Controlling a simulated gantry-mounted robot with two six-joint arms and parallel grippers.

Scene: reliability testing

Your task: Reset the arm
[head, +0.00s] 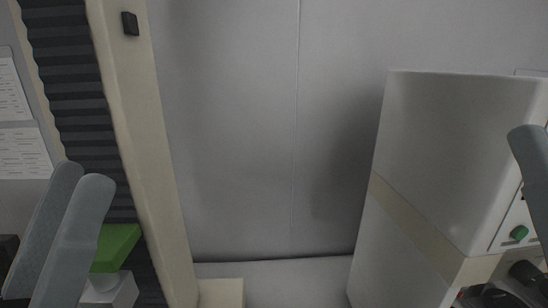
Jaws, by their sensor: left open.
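My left gripper (80,177) is at the lower left of the head view. Its two grey fingers point up, open, with nothing seen between them. It shows in front of a green-topped part (117,245) on a pale block; I cannot tell whether they touch. One grey finger of my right gripper (532,160) shows at the right edge, in front of a white cabinet (440,150). The rest of it is cut off, so its opening is hidden.
A beige column (140,150) with a dark ribbed bellows (85,120) stands at the left. The white cabinet has a green button (519,232) at the lower right. A grey wall panel (240,130) closes the back. The space between column and cabinet looks empty.

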